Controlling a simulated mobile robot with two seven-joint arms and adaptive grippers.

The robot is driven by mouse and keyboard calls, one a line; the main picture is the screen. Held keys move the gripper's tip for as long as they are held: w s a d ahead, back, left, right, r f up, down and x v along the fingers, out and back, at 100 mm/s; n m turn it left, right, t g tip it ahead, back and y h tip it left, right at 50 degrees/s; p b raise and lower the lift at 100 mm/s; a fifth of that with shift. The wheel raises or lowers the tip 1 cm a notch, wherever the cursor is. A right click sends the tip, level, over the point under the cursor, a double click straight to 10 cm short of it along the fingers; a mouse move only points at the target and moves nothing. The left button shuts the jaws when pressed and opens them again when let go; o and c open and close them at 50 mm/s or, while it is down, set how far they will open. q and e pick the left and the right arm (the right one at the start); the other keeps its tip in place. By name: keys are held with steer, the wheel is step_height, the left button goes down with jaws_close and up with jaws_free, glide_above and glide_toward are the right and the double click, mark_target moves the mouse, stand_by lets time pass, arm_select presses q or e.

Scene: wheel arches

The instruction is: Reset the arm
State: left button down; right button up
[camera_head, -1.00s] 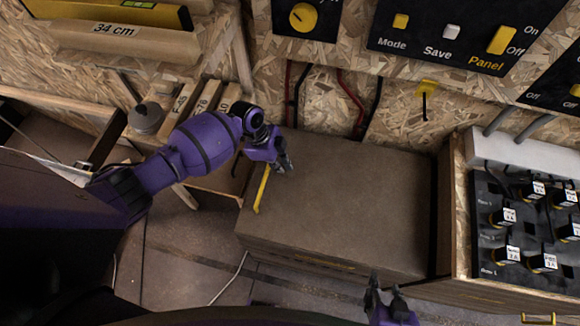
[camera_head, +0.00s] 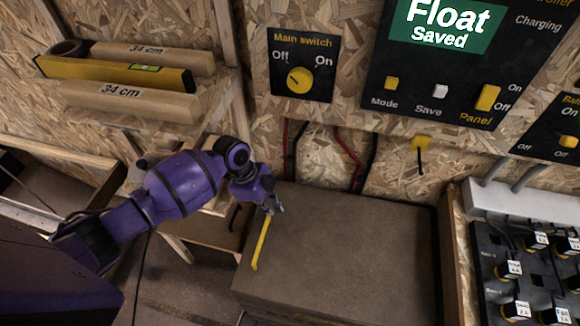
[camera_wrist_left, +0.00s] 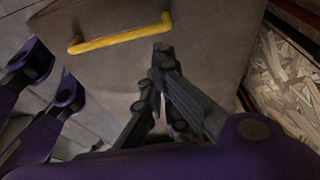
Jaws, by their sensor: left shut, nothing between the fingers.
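My purple left arm comes in from the left in the head view. Its left gripper (camera_head: 274,207) is shut and empty, beside the upper end of a yellow handle (camera_head: 261,243) on the brown box. In the left wrist view the shut fingers (camera_wrist_left: 160,58) point at the box, and the yellow handle (camera_wrist_left: 120,36) lies just beyond them, apart from the fingertips. My right gripper is not seen in the head view now. Purple parts at the left edge of the wrist view cannot be told clearly.
The brown box (camera_head: 345,250) stands below the chipboard wall. A main switch panel (camera_head: 303,64), a controller panel reading Float Saved (camera_head: 442,25) and a fuse panel (camera_head: 500,275) surround it. A shelf at upper left holds wooden blocks and a yellow level (camera_head: 115,72).

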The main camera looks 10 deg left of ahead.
arm_select(q)
steer(key=w+d+r+n+t, duration=0.3)
steer(key=w+n+t, duration=0.1)
steer(key=w, duration=0.3)
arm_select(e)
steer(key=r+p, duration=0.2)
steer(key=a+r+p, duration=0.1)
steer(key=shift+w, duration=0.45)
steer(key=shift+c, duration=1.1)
arm_select(q)
steer(key=s+a+f+n+t+y, duration=0.1)
steer(key=s+n, duration=0.5)
steer(key=s, duration=1.1)
steer(key=s+a+f+n+t+y, duration=0.2)
steer(key=s+n, duration=0.5)
steer(key=s, duration=1)
steer(key=shift+s+a+f+n+t, duration=0.25)
steer(key=shift+a+f+t, duration=0.5)
steer(key=shift+a, duration=0.45)
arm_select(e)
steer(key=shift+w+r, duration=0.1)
